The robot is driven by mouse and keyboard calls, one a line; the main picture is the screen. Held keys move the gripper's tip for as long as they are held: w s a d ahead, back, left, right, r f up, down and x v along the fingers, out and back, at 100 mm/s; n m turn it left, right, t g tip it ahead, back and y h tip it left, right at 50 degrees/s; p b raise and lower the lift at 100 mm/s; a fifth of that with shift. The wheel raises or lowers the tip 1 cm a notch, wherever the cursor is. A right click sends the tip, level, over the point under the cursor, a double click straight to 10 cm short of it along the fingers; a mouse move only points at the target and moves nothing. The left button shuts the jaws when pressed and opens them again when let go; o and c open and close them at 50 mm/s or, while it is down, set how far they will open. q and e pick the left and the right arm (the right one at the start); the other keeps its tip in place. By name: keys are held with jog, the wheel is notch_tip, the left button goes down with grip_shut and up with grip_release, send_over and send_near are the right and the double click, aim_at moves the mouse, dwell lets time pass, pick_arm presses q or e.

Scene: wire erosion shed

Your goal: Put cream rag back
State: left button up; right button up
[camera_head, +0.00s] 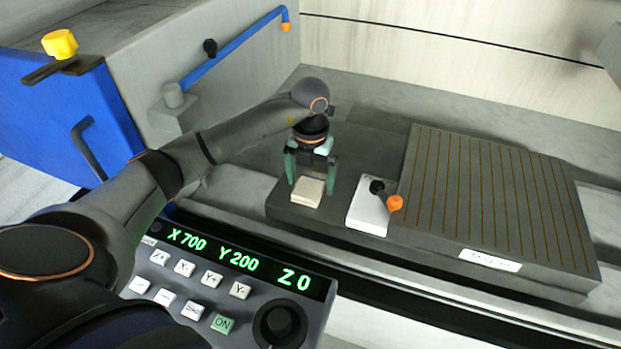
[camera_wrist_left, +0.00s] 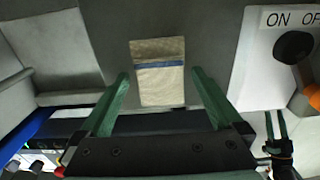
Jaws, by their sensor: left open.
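The cream rag (camera_head: 308,193) is a small folded cloth lying flat on the dark grey slab, left of the white switch plate. In the left wrist view the rag (camera_wrist_left: 158,72) shows a blue stripe across it and lies just ahead of the fingertips, between their lines. My left gripper (camera_head: 310,185) is open with its green fingers pointing down at the rag. It also shows in the left wrist view (camera_wrist_left: 158,82), with nothing between its fingers. I cannot tell whether the fingertips touch the slab.
A white switch plate (camera_head: 367,215) with a black and orange lever (camera_head: 386,194) stands close right of the rag. A grooved plate (camera_head: 490,200) lies further right. A control panel (camera_head: 235,280) with green digits is in front. A blue pipe (camera_head: 235,50) runs behind left.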

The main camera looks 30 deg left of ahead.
aim_at(310, 183)
pick_arm(q)
notch_tip(310, 183, up, 12)
jog(key=shift+r, duration=0.15)
dwell(0.4)
dwell(0.4)
